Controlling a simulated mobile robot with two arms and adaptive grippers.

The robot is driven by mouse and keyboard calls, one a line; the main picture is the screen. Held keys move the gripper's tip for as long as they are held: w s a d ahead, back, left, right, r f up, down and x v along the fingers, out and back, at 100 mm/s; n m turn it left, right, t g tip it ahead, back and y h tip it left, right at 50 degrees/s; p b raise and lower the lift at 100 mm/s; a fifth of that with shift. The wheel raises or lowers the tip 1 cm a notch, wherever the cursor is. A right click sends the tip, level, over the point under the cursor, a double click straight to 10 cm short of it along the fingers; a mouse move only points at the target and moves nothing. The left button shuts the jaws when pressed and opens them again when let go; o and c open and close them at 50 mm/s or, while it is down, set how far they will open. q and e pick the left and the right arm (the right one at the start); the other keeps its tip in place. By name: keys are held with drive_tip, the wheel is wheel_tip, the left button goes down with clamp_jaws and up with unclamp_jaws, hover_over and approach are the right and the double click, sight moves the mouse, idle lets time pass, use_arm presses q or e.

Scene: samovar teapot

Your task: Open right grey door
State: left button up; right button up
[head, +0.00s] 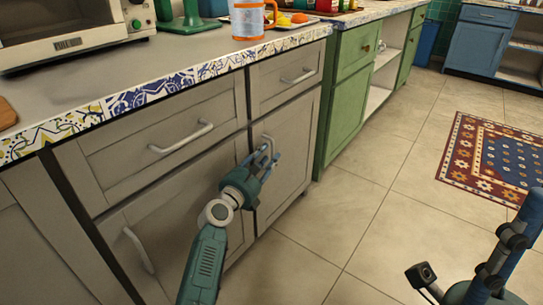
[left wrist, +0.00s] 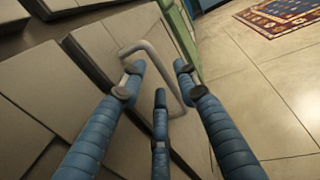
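The right grey door (head: 287,165) is the lower cabinet door beside the green cabinet and looks closed. Its pale bar handle (head: 268,143) stands upright near the door's left edge; it also shows in the left wrist view (left wrist: 172,66). My left gripper (head: 268,156) is at this handle, with its blue fingers spread. In the left wrist view the handle bar runs between the open fingers (left wrist: 160,82); contact cannot be made out. My right gripper (head: 482,238) is partly in view at the lower right, fingers apart and empty, away from the door.
Grey drawers (head: 165,135) with bar handles sit above the doors, under a tiled counter edge (head: 150,95). Another grey door (head: 165,245) is on the left. A green cabinet (head: 345,110) adjoins on the right. The tiled floor (head: 350,220) is clear up to a patterned rug (head: 490,160).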

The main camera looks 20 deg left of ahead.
use_arm(q)
drive_tip(key=shift+w+d+b, duration=0.15)
drive_tip(key=shift+w+b, duration=0.1)
drive_tip(key=shift+w, duration=0.65)
drive_tip(key=shift+w+d+b, duration=0.1)
drive_tip(key=shift+w+b, duration=0.15)
drive_tip(key=shift+w, duration=0.6)
clamp_jaws()
